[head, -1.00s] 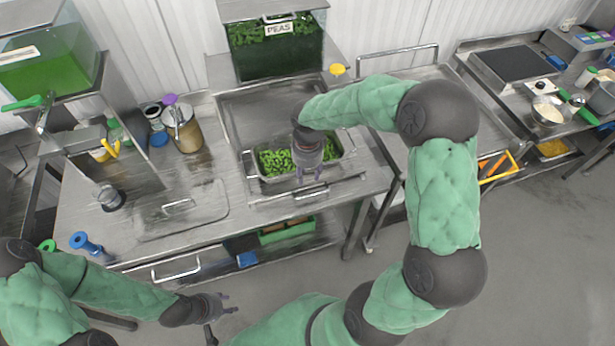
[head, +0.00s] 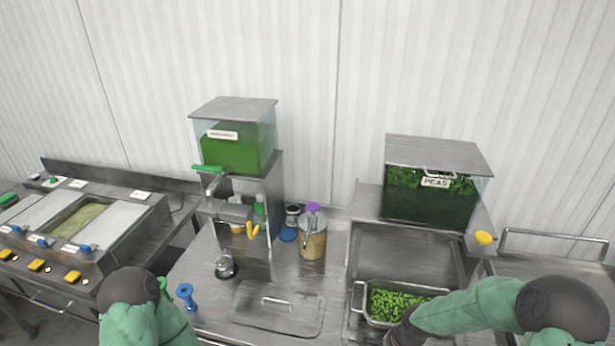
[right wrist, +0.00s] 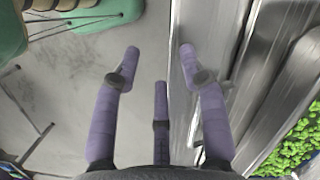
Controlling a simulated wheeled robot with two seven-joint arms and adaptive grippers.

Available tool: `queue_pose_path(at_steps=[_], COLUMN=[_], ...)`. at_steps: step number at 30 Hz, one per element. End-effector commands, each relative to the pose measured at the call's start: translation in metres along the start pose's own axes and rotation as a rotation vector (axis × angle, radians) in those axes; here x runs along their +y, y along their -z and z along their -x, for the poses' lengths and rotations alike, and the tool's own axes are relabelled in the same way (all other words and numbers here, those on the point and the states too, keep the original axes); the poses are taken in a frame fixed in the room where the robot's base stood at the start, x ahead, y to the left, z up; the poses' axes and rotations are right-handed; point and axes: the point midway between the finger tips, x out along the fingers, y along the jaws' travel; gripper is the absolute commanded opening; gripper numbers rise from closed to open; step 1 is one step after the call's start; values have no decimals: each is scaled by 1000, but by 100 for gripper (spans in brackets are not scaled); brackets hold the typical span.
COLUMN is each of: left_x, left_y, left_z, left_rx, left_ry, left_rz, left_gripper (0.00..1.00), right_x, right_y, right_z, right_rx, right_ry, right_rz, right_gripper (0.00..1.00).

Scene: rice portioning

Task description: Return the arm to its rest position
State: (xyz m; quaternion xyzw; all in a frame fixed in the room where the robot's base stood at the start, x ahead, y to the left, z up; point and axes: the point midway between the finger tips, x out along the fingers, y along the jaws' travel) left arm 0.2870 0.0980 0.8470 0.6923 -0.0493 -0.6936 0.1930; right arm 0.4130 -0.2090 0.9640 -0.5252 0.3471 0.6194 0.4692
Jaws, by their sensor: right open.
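My right arm (head: 475,309) reaches in from the right in the head view, passing in front of the pea pan. Its gripper is out of sight there, below the picture edge. In the right wrist view, my right gripper (right wrist: 160,68) has its purple fingers spread apart, with nothing between them. It is above the floor and the counter's front edge. The metal pan (head: 359,297) of green peas (head: 392,303) sits on the counter; peas also show at the right of the wrist view (right wrist: 292,148). My left arm (head: 140,306) shows at the bottom left; its gripper is out of frame.
The PEAS dispenser (head: 432,193) stands behind the pan. A green-filled dispenser (head: 237,147), a brown container (head: 313,240), a metal lid (head: 280,308) and a blue-handled tool (head: 186,297) are to the left. A station with wells (head: 85,222) stands further left.

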Motion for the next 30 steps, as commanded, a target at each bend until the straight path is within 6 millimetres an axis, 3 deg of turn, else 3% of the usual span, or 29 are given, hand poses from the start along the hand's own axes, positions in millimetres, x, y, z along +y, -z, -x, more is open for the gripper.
queue_pose_path(at_steps=[3, 12, 18, 26, 30], left_x=[0, 0, 0, 0, -8], left_y=[0, 0, 0, 0, 1], left_z=[0, 0, 0, 0, -22], left_rx=[0, 0, 0, 0, 0], left_ry=[0, 0, 0, 0, 0], left_rz=[0, 0, 0, 0, 0], left_gripper=[40, 40, 40, 40, 40], right_x=[14, 56, 84, 117, 112], right_y=[-22, -70, -90, -107, -102], right_z=[-37, -107, -133, -153, -172], right_rx=[-55, -116, -110, -93, -82], right_ry=[16, 80, 101, 101, 107], right_rz=[164, 553, 746, 940, 956], right_gripper=[43, 43, 43, 43, 43])
